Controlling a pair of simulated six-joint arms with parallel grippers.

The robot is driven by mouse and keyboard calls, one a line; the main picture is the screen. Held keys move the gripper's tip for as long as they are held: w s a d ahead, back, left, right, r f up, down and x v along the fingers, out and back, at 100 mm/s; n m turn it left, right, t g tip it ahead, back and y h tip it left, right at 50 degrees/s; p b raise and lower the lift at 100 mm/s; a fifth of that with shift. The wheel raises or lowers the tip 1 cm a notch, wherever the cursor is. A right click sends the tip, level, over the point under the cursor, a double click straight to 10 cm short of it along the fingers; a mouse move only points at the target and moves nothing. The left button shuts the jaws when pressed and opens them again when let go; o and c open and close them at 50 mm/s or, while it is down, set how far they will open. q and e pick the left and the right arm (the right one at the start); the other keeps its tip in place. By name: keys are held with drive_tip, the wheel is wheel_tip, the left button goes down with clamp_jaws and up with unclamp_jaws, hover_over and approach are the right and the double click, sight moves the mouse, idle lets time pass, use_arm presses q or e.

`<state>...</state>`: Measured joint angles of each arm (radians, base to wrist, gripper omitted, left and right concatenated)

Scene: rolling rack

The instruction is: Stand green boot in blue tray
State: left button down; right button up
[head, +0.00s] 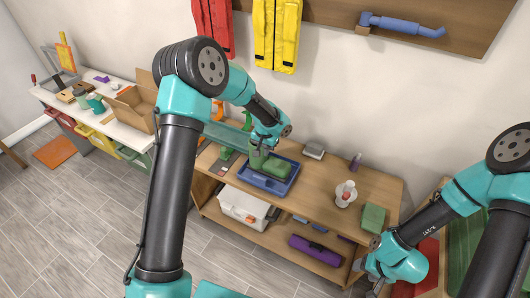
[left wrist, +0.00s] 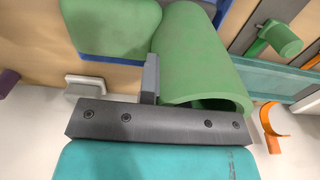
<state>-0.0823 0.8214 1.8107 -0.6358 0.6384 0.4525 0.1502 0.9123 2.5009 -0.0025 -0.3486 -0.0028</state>
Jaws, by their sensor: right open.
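The green boot (head: 274,167) stands in the blue tray (head: 265,189) on the wooden bench, its foot pointing right in the head view. In the left wrist view, its shaft (left wrist: 205,50) shows with the opening towards the camera, and its foot (left wrist: 115,25) lies to the left. My left gripper (head: 262,147) is above the tray at the top of the shaft. In the left wrist view, its grey fingers (left wrist: 151,78) sit close together at the shaft's edge; the shaft wall seems to be between them. My right gripper (head: 374,272) is open and empty, low at the bench's right front.
The bench top (head: 325,178) has free room right of the tray. A grey box (head: 313,151), a white bottle (head: 346,194) and a green block (head: 373,217) stand there. A white case (head: 243,205) and a purple case (head: 316,250) are on the lower shelf.

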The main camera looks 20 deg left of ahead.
use_arm(q)
drive_tip(key=shift+f, duration=0.6)
drive_tip(key=shift+f, duration=0.15)
drive_tip(key=c, duration=1.3)
unclamp_jaws()
wheel_tip(320, 180, up, 12)
drive_tip(key=shift+d+r, duration=0.1)
drive_tip(key=shift+r, duration=0.05)
